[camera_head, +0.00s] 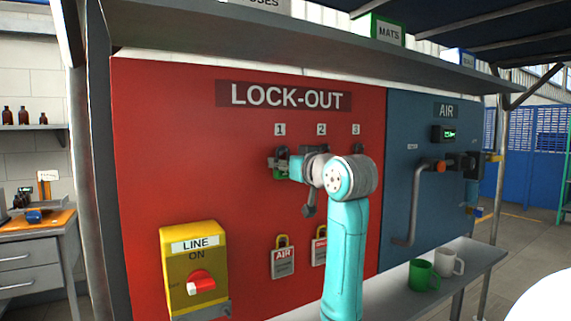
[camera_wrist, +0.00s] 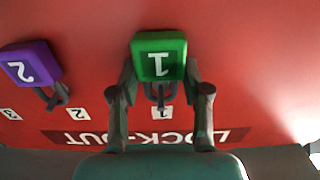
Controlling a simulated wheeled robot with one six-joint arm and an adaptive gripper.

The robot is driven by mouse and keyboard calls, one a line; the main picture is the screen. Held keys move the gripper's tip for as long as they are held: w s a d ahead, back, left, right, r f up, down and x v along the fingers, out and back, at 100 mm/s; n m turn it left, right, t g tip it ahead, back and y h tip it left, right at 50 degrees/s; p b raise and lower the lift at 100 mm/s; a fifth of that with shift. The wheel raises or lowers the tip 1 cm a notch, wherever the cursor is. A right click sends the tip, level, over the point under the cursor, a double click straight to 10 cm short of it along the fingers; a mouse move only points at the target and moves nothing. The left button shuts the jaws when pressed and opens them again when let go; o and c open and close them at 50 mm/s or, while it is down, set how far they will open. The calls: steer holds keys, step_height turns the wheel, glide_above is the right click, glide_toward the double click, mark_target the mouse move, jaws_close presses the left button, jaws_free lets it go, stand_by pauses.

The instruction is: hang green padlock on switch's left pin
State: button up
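The green padlock (camera_wrist: 158,58), marked 1, is at the peg under label 1 on the red lock-out board. In the head view only a bit of the green padlock (camera_head: 279,174) shows beside my gripper (camera_head: 285,166). In the wrist view my gripper (camera_wrist: 160,72) has one finger against each side of the padlock body, shut on it. The shackle points toward the board's title; whether it rests on the peg I cannot tell. The switch (camera_head: 194,262) is a yellow box marked LINE with a red knob, low on the left of the board. Its left pin is not distinguishable.
A purple padlock (camera_wrist: 30,64) marked 2 hangs beside the green one. A shelf (camera_head: 300,62) juts out above the board. Green and white mugs (camera_head: 422,275) stand on the lower right ledge. The board left of the pegs is clear.

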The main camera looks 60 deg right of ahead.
steer(key=c, duration=0.4)
steer(key=shift+c, duration=0.2)
steer(key=shift+r, duration=0.55)
steer(key=v, duration=0.7)
stand_by(1.0)
stand_by(0.3)
